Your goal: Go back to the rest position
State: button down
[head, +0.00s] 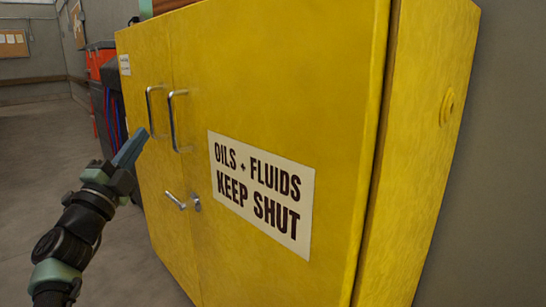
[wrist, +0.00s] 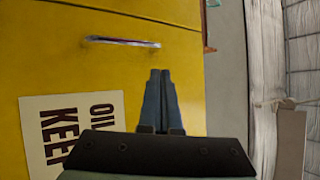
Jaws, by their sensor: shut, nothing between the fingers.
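My gripper (head: 138,140) is at the left in the head view, at the end of my dark arm, in front of the yellow cabinet's left side. It is shut and empty, its blue fingers together, as the wrist view (wrist: 160,72) also shows. The yellow cabinet (head: 290,70) fills most of the head view, with its doors appearing shut. It has two upright handles (head: 174,120) and a lower lever handle (head: 177,201). In the wrist view one handle (wrist: 122,42) lies up and left of the fingertips. I cannot tell the exact gap between the fingers and the cabinet.
A sign (head: 262,195) on the cabinet reads "OILS + FLUIDS KEEP SHUT". An orange and dark unit (head: 99,62) stands behind the cabinet at the left. Open grey floor (head: 35,200) lies to the left. A grey wall (head: 500,170) runs close at the right.

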jog(key=s+d+r+n+t+y+p, duration=0.25)
jog(key=d+r+n, duration=0.25)
jog(key=d+r, duration=0.4)
jog(key=s+d+r+n+t+y+p, duration=0.2)
jog(key=s+d+r+n, duration=0.25)
jog(key=d+r, duration=0.4)
jog(key=s+d+r+n+p, duration=0.35)
jog(key=s+d+r, duration=0.2)
jog(key=s, duration=0.45)
jog(key=s+d+r+n+p, duration=0.2)
jog(key=s+d+r+n, duration=0.35)
jog(key=s, duration=0.55)
notch_tip(320, 180, up, 38)
jog(key=p, duration=3.7)
jog(key=shift+s+f+h+p, duration=0.15)
jog(key=shift+s+h+p, duration=0.05)
jog(key=shift+h+p, duration=0.2)
jog(key=shift+d+m+g, duration=0.1)
jog(key=shift+m+g, duration=0.15)
